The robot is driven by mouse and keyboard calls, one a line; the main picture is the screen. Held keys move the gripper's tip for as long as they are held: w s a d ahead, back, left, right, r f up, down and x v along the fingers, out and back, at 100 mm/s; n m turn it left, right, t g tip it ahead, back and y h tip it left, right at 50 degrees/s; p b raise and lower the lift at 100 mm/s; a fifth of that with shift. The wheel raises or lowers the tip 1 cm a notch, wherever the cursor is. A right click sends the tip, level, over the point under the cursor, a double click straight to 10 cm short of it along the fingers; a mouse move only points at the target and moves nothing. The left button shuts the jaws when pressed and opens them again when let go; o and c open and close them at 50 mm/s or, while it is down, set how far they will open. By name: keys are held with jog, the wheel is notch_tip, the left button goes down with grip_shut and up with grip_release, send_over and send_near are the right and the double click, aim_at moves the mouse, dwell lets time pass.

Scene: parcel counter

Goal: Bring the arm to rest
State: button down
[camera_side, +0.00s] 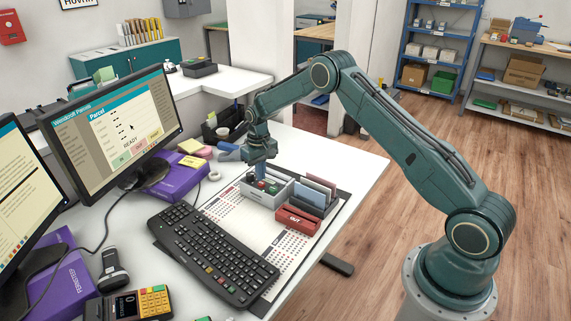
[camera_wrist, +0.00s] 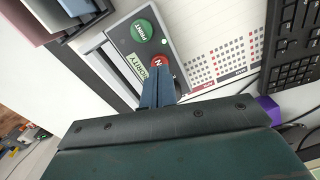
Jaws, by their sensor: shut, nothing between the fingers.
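My green arm reaches over the counter from the right, and my gripper (camera_side: 259,178) points down above the grey button box (camera_side: 261,194) in the side view. In the wrist view my gripper (camera_wrist: 157,85) shows its two blue fingers together, with nothing between them. The fingertips overlap the edge of a red button (camera_wrist: 159,61); I cannot tell whether they touch it. A green button marked PRINT (camera_wrist: 141,30) and a label reading PRIORITY (camera_wrist: 137,66) are on the same box. The monitor (camera_side: 115,130) shows a Parcel window with the word READY.
A red OUT tray (camera_side: 298,219) and a rack of grey and blue cards (camera_side: 318,190) stand right of the box. A black keyboard (camera_side: 213,252) lies in front. Purple boxes (camera_side: 178,179), a scanner (camera_side: 112,268) and a card terminal (camera_side: 135,304) stand at left. Open air lies above the counter.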

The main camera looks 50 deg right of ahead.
notch_tip(320, 180, up, 8)
jog(key=shift+f, duration=0.25)
dwell(6.2)
